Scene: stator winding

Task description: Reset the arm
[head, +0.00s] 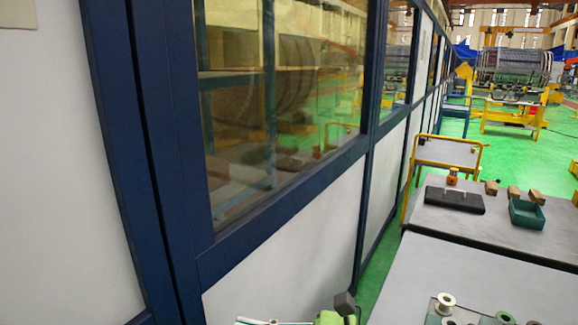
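A blue-framed partition with windows (285,100) fills the left and middle. At right, a grey table (425,270) bears spools (445,303); behind it another table holds a dark box (454,199) and a green tray (526,213). A yellow-railed cart (447,152) stands beyond. Green floor (386,255) shows between.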

